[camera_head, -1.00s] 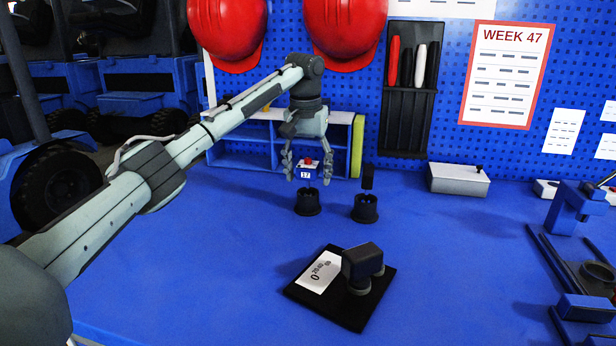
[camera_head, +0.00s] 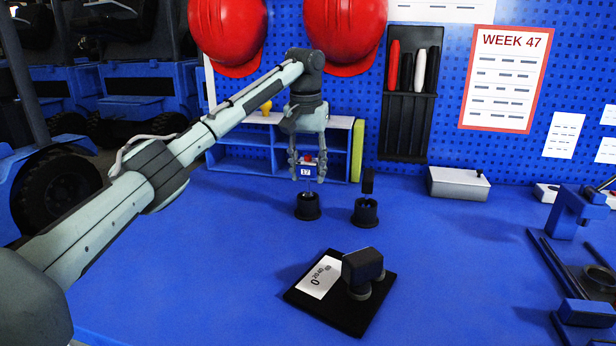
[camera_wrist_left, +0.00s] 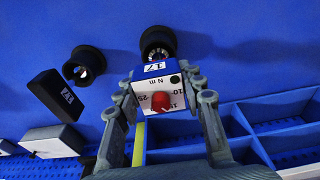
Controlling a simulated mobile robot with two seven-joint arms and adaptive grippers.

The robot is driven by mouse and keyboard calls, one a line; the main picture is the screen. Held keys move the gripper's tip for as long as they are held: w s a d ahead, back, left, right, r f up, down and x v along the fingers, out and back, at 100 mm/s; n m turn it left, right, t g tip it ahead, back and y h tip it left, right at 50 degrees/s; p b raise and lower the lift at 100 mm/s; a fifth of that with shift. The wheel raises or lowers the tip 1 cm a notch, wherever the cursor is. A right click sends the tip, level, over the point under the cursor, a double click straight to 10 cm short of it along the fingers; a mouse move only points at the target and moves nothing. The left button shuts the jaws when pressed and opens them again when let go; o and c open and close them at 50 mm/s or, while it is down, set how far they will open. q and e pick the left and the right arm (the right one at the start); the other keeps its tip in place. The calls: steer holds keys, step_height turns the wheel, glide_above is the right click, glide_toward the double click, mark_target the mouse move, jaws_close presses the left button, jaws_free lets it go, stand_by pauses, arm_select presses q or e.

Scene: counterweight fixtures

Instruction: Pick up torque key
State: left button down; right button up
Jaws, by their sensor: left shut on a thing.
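The torque key (camera_head: 307,171) is a small blue-and-white block with a red knob and a "17" label. It is upright over the left black round holder (camera_head: 308,207), with a thin shaft below it. I cannot tell whether the shaft tip is still inside the holder. My left gripper (camera_head: 307,174) points down and is shut on the key, one finger on each side. In the left wrist view the key (camera_wrist_left: 158,84) sits between the fingertips (camera_wrist_left: 164,92), its red knob towards the camera. My right gripper is not in view.
A second black holder (camera_head: 365,212) with a dark block (camera_head: 367,180) above it stands close to the right. A blue shelf (camera_head: 240,160) is behind. The left tabletop is clear.

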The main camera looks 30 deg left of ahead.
arm_select(q)
step_height(320, 180, up, 16)
steer(key=shift+r, duration=0.15)
stand_by(0.3)
steer(key=c, duration=1.6)
jaws_free()
steer(key=shift+c, duration=0.2)
jaws_close()
